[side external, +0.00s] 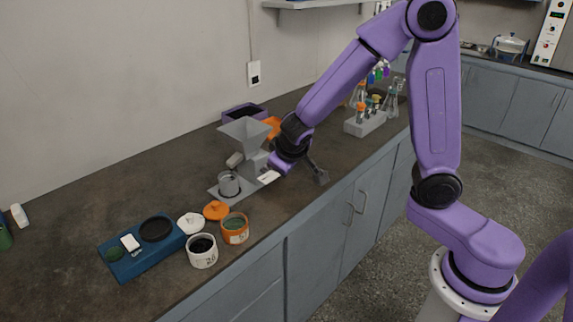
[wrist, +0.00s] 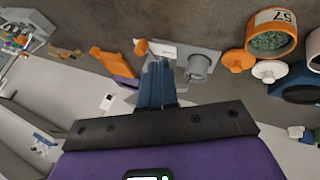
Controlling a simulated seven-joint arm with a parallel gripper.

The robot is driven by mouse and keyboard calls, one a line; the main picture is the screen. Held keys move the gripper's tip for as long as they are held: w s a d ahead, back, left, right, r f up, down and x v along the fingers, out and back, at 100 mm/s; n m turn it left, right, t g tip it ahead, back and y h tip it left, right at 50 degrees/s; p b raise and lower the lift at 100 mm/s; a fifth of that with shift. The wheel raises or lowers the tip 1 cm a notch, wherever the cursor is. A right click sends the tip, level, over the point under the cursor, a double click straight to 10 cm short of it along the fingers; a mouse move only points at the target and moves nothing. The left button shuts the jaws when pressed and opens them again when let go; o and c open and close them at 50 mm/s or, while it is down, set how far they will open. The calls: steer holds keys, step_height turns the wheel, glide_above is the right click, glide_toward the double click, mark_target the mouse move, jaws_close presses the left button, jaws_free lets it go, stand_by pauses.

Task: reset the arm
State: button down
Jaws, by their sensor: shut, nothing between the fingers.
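My gripper (wrist: 156,66) shows in the wrist view with its blue-grey fingers together and nothing between them. In the side view my arm reaches over the bench, with the wrist just right of the grey hopper device (side external: 243,138). The fingers are hard to make out there. The hopper device stands on a flat base with a metal cup (side external: 229,184) at its front.
An orange jar (side external: 235,229) and a white jar (side external: 202,251) stand open near the bench's front edge. An orange lid (side external: 216,210) and a white lid (side external: 191,223) lie beside them. A rack with bottles (side external: 366,122) stands beyond my wrist. The bench's left rear is mostly clear.

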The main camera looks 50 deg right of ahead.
steer(key=shift+s+r, duration=0.15)
steer(key=shift+r, duration=0.05)
stand_by(0.3)
